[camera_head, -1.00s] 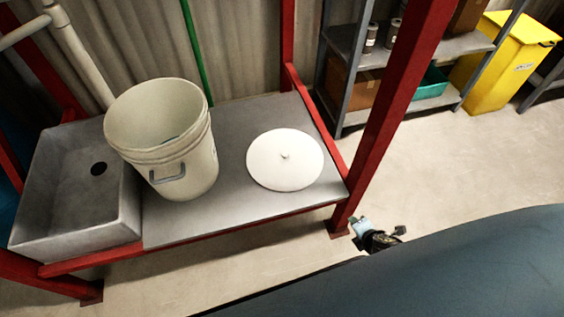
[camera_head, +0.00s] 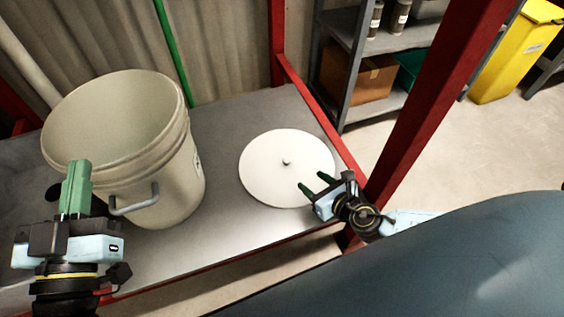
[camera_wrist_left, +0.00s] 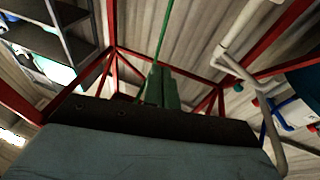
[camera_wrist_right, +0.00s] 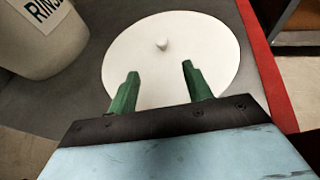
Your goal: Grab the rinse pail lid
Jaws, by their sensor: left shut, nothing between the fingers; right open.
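The rinse pail lid (camera_head: 268,166) is a round white disc with a small knob (camera_head: 286,162) at its centre. It lies flat on the grey metal bench top, to the right of the pail. My right gripper (camera_head: 316,184) is open over the lid's near right edge. In the right wrist view its fingers (camera_wrist_right: 160,84) point at the lid (camera_wrist_right: 205,65), with the knob beyond the fingertips and nothing between them. My left gripper (camera_head: 76,168) is shut and empty, in front of the pail. Its shut fingers (camera_wrist_left: 162,75) also show in the left wrist view.
The cream rinse pail (camera_head: 180,165) stands open on the bench (camera_head: 225,222) with its handle at the front. A red post (camera_head: 425,120) rises just right of the right gripper. A shelf with a cardboard box (camera_head: 375,80) and a yellow bin (camera_head: 510,55) stand behind.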

